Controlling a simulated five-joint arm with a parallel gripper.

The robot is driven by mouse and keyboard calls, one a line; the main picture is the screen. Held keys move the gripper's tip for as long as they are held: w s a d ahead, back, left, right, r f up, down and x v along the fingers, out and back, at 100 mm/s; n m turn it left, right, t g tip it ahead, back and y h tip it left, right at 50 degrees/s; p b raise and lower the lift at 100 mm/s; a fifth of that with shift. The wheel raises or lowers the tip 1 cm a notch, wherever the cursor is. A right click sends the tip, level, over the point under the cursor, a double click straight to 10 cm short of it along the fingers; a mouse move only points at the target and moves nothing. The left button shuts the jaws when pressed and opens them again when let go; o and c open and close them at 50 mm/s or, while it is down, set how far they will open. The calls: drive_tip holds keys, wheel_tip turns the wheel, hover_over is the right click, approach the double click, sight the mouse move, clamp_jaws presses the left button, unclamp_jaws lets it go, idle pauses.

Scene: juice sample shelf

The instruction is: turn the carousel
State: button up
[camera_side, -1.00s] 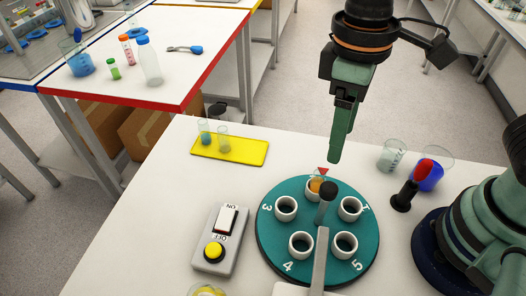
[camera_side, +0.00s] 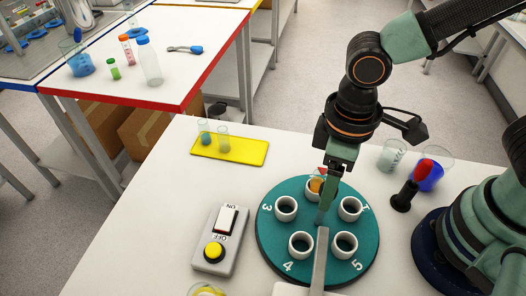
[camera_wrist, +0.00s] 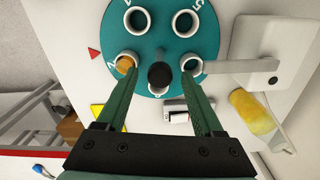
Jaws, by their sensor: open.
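The carousel (camera_side: 270,245) is a round teal disc with numbered white cups. One cup (camera_side: 313,190) holds an amber sample and stands beside a red triangle; in the wrist view this cup (camera_wrist: 126,62) is at the left, marked 2. A black knob (camera_wrist: 160,76) stands at the disc's middle. My gripper (camera_side: 322,220) is open over the disc; in the side view it hides the knob. In the wrist view, my gripper (camera_wrist: 160,72) has one finger on each side of the knob, with gaps. I cannot tell the fingertips' exact height.
A grey bar (camera_side: 319,262) reaches over the disc from the front. A grey switch box (camera_side: 218,240) stands left, and a yellow tray (camera_side: 255,152) with two small vials behind it. Beakers (camera_side: 391,156) and a red-topped black stand (camera_side: 404,197) are at right.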

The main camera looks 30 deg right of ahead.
drive_tip(key=shift+f, duration=0.25)
clamp_jaws()
idle(1.4)
